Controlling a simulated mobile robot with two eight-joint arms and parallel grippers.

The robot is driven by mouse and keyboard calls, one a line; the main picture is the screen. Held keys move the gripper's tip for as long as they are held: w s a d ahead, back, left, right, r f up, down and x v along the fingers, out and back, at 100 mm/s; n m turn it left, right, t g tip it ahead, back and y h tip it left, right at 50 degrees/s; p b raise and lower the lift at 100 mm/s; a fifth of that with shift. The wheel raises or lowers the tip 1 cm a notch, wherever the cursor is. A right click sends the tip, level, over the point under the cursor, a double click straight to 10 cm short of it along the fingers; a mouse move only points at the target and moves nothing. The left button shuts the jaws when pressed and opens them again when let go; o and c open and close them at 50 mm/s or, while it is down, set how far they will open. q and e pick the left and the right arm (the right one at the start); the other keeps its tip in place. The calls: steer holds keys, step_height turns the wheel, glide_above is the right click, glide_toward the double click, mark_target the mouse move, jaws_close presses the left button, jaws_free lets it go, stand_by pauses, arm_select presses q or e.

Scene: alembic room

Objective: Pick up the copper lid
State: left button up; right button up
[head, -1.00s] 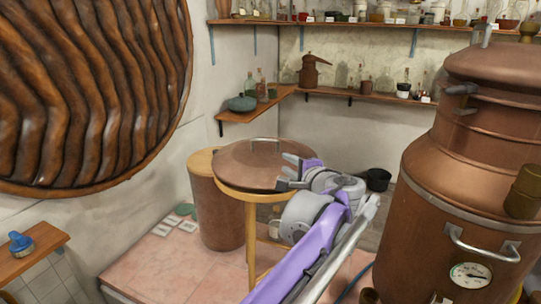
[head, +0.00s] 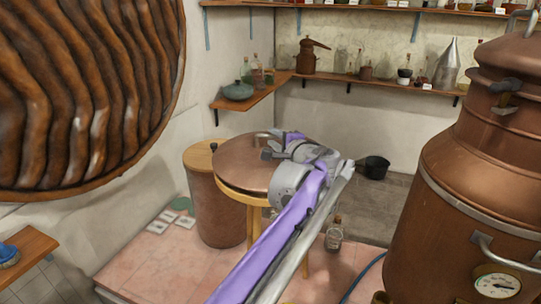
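The copper lid (head: 236,166) is a wide, shallow disc with a grey loop handle (head: 262,135) on top. It lies flat on a round wooden stool (head: 232,194). My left gripper (head: 268,150) is over the right part of the lid, close to the handle, with its fingers apart and nothing seen between them. The wrist and purple arm hide the right side of the lid and part of the handle. I cannot tell whether a finger touches the handle. My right gripper is not in view.
A copper drum with a wooden top (head: 200,156) stands behind and left of the stool. A large copper still (head: 450,190) fills the right. A glass bottle (head: 334,236) stands on the pink tiles right of my arm. A dark pan (head: 374,167) is further back.

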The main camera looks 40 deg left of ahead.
arm_select(q)
steer(key=x, duration=0.6)
steer(key=shift+f+p, duration=0.2)
steer(key=shift+p, duration=0.1)
steer(key=shift+s+d, duration=0.1)
steer(key=shift+c, duration=0.2)
jaws_close()
steer(key=shift+r, duration=0.1)
stand_by(0.7)
